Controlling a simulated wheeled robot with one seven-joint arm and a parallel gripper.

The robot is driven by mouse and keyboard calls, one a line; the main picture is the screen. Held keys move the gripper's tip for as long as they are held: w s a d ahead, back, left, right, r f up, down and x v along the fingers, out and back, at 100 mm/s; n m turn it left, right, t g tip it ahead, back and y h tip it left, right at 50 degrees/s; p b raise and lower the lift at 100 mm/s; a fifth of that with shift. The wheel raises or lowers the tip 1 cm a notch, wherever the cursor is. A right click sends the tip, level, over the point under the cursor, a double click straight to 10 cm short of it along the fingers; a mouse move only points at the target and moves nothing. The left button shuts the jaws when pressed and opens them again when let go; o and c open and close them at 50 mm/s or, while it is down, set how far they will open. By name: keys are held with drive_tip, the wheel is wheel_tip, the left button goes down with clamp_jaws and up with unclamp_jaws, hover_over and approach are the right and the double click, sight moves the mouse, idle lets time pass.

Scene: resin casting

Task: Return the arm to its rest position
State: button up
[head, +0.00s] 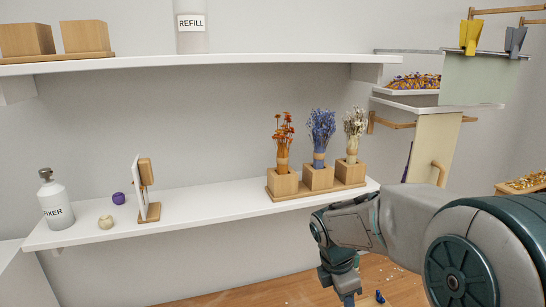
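My arm (400,235) reaches in from the right edge. It bends down at the wrist (340,255), in front of and below the right end of the lower shelf. My gripper (348,297) points down at the bottom edge of the head view, over the wooden table. Its fingertips are cut off by the frame, so I cannot see whether it is open or shut, or whether it holds anything.
The lower shelf (220,212) holds a fixer bottle (53,204), two small balls, a framed stand (145,190) and dried flowers in wooden blocks (318,178). The upper shelf (250,63) is above. The wooden table (270,290) has small bits on it.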

drive_tip(key=s+r+m+t+y+b, duration=0.2)
drive_tip(key=s+r+m+t, duration=0.1)
drive_tip(key=s+m, duration=1.2)
drive_tip(key=r+m, duration=0.1)
drive_tip(key=m, duration=0.4)
drive_tip(key=shift+s+a, duration=0.35)
